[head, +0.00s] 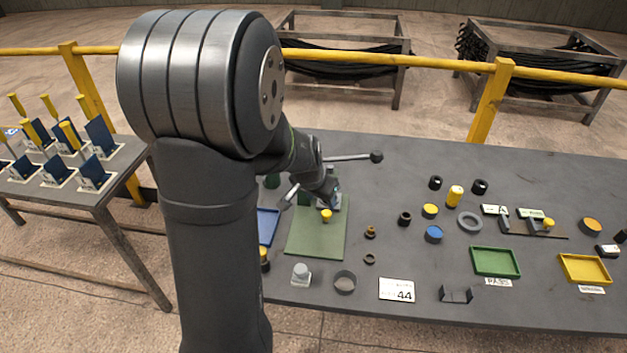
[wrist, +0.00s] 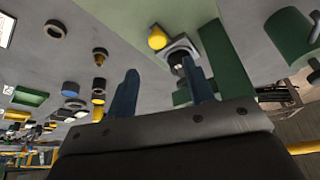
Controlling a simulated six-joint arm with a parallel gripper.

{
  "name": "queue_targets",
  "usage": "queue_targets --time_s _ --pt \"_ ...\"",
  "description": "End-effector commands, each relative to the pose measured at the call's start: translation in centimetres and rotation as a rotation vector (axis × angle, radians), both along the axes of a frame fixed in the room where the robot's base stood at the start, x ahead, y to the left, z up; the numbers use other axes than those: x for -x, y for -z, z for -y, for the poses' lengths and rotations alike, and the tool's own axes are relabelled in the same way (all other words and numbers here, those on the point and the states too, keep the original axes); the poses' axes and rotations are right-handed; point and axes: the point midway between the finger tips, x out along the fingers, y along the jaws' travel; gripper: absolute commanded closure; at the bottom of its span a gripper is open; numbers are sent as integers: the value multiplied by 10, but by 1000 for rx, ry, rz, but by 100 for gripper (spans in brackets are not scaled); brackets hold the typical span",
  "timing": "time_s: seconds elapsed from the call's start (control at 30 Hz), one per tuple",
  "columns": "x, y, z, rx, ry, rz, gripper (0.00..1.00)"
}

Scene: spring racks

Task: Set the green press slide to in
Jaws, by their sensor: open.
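The green press stands on a green base plate (head: 305,242), mostly hidden behind my arm in the head view. In the wrist view its green upright (wrist: 228,62) rises just right of my right finger, and a green cylinder (wrist: 287,35) is further right. A yellow knob (wrist: 157,38) sits beside a pale block with a dark socket (wrist: 180,52); the knob also shows in the head view (head: 326,215). Which part is the slide, and its position, I cannot tell. My gripper (wrist: 158,70) is open and empty, its blue fingers over the plate near the socket block.
A lever with a dark ball (head: 376,156) sticks out beyond my wrist. A blue tray (head: 267,226) lies left of the plate. Several rings and caps, a green tray (head: 495,262) and a yellow tray (head: 585,269) lie to the right. A card marked 44 (head: 397,290) lies near the front edge.

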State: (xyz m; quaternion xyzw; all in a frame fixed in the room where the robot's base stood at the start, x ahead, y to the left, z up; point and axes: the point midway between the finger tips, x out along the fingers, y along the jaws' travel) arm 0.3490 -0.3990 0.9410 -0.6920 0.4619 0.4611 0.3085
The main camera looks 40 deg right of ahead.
Motion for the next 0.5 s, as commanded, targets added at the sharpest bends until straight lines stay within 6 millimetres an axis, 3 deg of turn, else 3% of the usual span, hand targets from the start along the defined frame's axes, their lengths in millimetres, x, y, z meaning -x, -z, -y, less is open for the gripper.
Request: queue_targets --time_s 0.3,0.5 --pt "8 -55 -20 4 -1 4 52" --pt "12 -78 -29 3 -2 3 52"
